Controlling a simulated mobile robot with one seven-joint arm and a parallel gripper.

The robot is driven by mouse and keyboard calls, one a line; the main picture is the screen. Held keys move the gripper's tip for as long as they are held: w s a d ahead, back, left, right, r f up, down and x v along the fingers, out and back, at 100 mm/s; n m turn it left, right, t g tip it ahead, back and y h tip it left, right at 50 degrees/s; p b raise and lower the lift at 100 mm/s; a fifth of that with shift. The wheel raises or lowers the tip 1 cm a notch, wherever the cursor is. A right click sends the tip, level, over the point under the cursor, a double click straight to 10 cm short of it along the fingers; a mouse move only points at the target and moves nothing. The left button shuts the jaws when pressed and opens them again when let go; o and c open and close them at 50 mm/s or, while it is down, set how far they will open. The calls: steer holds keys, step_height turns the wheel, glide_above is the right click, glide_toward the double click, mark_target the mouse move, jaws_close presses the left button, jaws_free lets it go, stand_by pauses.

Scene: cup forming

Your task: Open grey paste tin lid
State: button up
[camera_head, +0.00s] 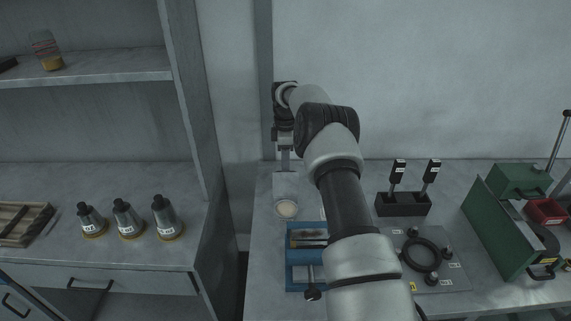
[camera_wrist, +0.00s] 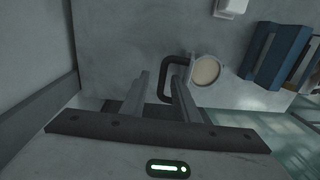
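The grey paste tin (camera_head: 286,188) stands on the right worktop near its left back corner. A round, cream-coloured surface (camera_head: 287,209) shows at its front. The wrist view shows this pale disc (camera_wrist: 206,70) in a grey rim, with a dark C-shaped handle (camera_wrist: 170,62) on its left. It looks like paste showing beside a raised lid, but I cannot tell the lid's exact angle. My gripper (camera_head: 285,160) is directly above and behind the tin. In the wrist view its fingers (camera_wrist: 161,76) are apart, with part of the handle between or just beyond them. Contact is unclear.
A blue rack (camera_head: 305,272) stands in front of the tin, and a small white object (camera_wrist: 231,7) is nearby. A black tool holder (camera_head: 403,204) and a green machine (camera_head: 500,230) stand to the right. Several labelled cones (camera_head: 163,215) stand on the left counter.

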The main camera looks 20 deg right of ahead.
step_height(320, 180, up, 17)
steer(key=w+p, duration=0.1)
steer(key=p, duration=0.5)
steer(key=shift+d+r, duration=0.15)
steer(key=shift+r, duration=0.05)
steer(key=shift+w, duration=0.1)
